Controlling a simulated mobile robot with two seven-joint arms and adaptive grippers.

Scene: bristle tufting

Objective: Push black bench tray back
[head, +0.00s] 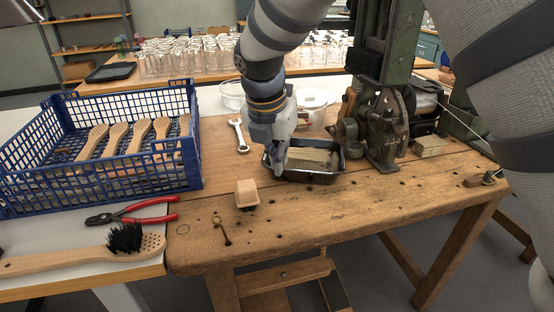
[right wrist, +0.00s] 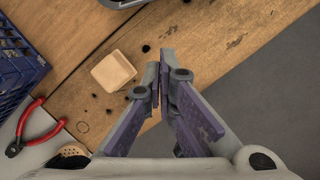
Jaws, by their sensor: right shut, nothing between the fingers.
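In the right wrist view only a bit of the tray's rim (right wrist: 122,4) shows at the top edge. My right gripper (head: 280,170) points down at the tray's left front side in the head view and hides part of it; I cannot tell whether it touches. In the right wrist view the gripper's fingers (right wrist: 160,85) are together with nothing between them. My left gripper is not in view.
A small wooden block (head: 246,193) lies to the front left.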

